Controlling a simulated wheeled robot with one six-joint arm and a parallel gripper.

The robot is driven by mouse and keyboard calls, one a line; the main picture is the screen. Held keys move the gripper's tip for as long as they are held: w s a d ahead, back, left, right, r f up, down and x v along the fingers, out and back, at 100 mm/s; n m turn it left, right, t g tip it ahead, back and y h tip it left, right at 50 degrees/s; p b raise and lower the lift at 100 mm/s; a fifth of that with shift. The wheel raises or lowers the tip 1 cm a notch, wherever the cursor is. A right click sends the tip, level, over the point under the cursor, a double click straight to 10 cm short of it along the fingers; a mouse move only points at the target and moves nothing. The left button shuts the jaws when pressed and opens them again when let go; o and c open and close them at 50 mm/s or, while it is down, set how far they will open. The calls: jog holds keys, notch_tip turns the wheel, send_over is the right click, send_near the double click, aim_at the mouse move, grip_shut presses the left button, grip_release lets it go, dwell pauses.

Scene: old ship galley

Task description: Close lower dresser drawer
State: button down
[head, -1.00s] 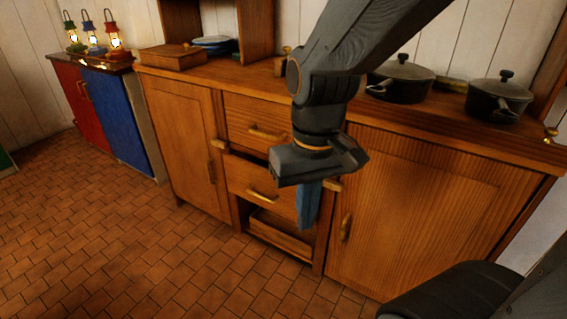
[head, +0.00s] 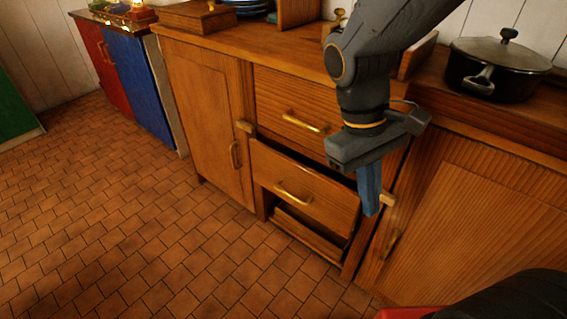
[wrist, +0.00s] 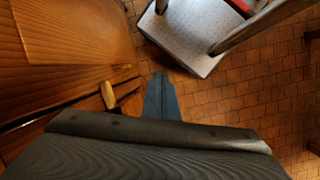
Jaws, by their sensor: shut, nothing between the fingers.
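The wooden dresser (head: 207,120) has a lower drawer (head: 330,199) with a brass handle (head: 293,193). This drawer stands pulled out, with a dark gap above its front. The drawer above it (head: 285,92) looks shut. My gripper (head: 370,208) is shut and empty, its blue fingers pointing down near the right end of the lower drawer's front. I cannot tell whether they touch it. In the wrist view the shut fingers (wrist: 161,92) show over the floor, with dresser wood to their left.
A wooden turn-latch (head: 387,199) sticks out just right of the fingers. The wrist view shows a pale patterned seat-like surface (wrist: 180,38) near the fingertips. Tiled floor (head: 130,240) is clear at left.

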jog(key=w+a+f+n+t+h+b, duration=0.1)
jog(key=w+a+f+n+h+b, duration=0.2)
jog(key=w+f+n+h+b, duration=0.35)
jog(key=n+t+h+b, duration=0.2)
jog(key=n+t+b, duration=0.5)
jog(key=n+t, duration=0.85)
send_near(289, 162)
jog(key=shift+n, duration=0.3)
jog(key=b+x, duration=0.3)
jog(key=x, duration=0.3)
jog(key=shift+w+d+r+b, duration=0.1)
jog(key=shift+d+b, duration=0.15)
jog(key=shift+b, duration=0.1)
jog(key=shift+w, duration=0.1)
